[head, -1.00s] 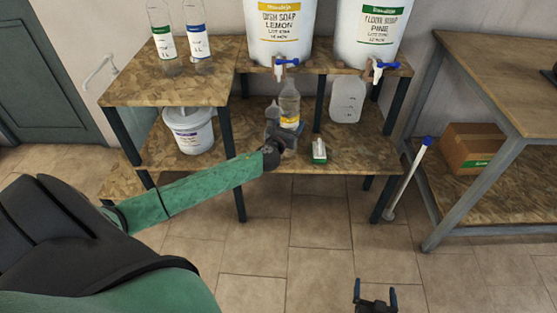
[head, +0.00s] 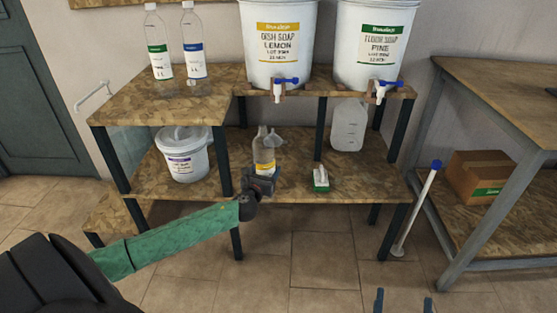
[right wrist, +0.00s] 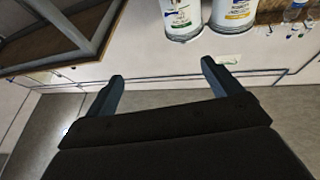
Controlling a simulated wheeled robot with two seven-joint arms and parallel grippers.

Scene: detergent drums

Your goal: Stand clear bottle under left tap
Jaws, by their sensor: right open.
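The clear bottle (head: 263,152) with a yellow label is upright over the front of the lower shelf, slightly left of the left tap and below it. My left gripper (head: 262,180) appears shut on its lower part; the fingers are mostly hidden. I cannot tell whether its base touches the shelf. The left tap (head: 278,92), with a blue handle, is on the white dish soap lemon drum (head: 277,50). My right gripper (head: 403,303) is open and empty at the bottom edge of the head view; its spread fingers show in the right wrist view (right wrist: 162,85).
A greyish object (head: 274,139) stands just behind the bottle. A green-and-white brush (head: 320,180) and a clear jug (head: 348,128) are on the lower shelf at right, a white bucket (head: 183,158) at left. The floor soap drum (head: 380,50) has the right tap (head: 381,90).

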